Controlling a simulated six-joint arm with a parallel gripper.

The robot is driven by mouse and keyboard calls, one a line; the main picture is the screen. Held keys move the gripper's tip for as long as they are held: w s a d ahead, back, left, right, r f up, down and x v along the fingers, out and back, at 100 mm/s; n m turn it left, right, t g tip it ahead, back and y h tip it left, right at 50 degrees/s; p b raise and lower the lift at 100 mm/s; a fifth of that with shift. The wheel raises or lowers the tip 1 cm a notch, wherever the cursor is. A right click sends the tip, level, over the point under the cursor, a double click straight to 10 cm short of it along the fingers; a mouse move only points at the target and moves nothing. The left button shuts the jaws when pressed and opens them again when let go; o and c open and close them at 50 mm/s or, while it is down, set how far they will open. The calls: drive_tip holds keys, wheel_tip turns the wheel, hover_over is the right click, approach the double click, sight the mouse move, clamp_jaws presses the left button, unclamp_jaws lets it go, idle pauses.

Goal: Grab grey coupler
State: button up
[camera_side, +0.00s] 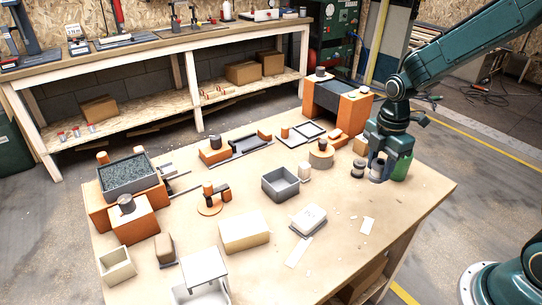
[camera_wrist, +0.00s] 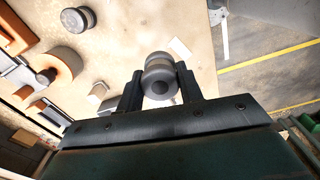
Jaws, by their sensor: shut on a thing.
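The grey coupler (camera_wrist: 158,76) is a rounded, spool-like piece with a narrower waist. In the wrist view it sits between the two dark fingers of my gripper (camera_wrist: 158,88), which are shut on it. In the side view my gripper (camera_side: 379,166) points down near the right side of the table, and its fingers partly hide the coupler. A second grey spool-like piece (camera_side: 357,168) stands on the table just left of my gripper; a similar piece shows at the upper left of the wrist view (camera_wrist: 77,20). How high the held coupler is cannot be told.
A grey open box (camera_side: 280,184) is further left. The table's front right is mostly clear.

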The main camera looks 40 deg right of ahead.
sight(380, 162)
wheel_tip(380, 162, up, 8)
drive_tip(key=shift+f, duration=0.1)
idle(0.8)
